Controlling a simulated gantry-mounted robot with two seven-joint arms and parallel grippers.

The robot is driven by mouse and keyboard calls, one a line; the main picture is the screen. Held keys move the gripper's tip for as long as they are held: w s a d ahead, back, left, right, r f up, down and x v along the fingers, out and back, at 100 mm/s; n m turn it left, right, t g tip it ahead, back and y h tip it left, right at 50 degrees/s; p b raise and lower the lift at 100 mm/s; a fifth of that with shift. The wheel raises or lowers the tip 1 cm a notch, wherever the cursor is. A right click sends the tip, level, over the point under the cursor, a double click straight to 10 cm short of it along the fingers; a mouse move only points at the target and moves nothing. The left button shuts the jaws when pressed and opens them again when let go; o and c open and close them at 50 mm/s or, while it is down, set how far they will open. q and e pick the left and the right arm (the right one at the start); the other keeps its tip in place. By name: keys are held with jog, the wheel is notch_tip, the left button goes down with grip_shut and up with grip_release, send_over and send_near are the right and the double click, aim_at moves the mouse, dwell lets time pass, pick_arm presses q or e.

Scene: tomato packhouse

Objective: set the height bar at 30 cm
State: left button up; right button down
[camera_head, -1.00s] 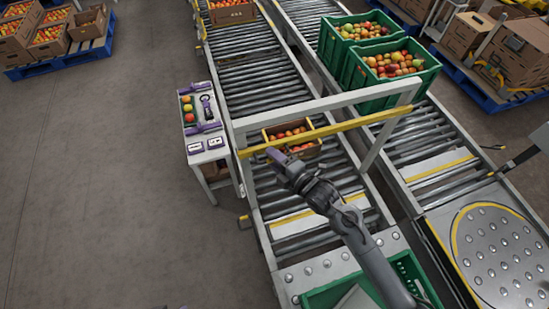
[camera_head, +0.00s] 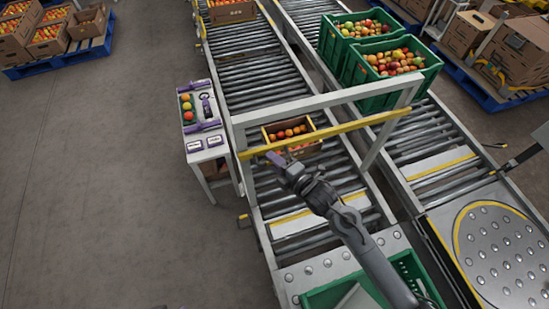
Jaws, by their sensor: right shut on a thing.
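The height bar (camera_head: 335,130) is a long yellow bar. It crosses the roller conveyor below the pale top beam of a frame (camera_head: 330,101), sloping up to the right in the picture. My right gripper (camera_head: 273,158) reaches up from the bottom of the head view to the near side of the bar, left of its middle. Its jaws are shut on the bar, though the contact is small and partly hidden. I cannot read any height scale. My left gripper is not in view.
A cardboard crate of tomatoes (camera_head: 269,138) sits on the rollers behind the bar. A side table (camera_head: 210,154) with produce and purple-handled tools stands left of the conveyor. Green crates (camera_head: 370,98) full of tomatoes stand at the upper right. Open floor lies on the left.

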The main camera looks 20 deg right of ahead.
notch_tip(320, 180, down, 17)
jog(key=b, duration=0.8)
jog(key=shift+f, duration=0.2)
jog(key=c, duration=1.2)
grip_release()
jog(key=shift+o, duration=0.2)
jog(key=p+v, duration=0.1)
jog(key=v, duration=0.9)
jog(key=shift+s, duration=0.35)
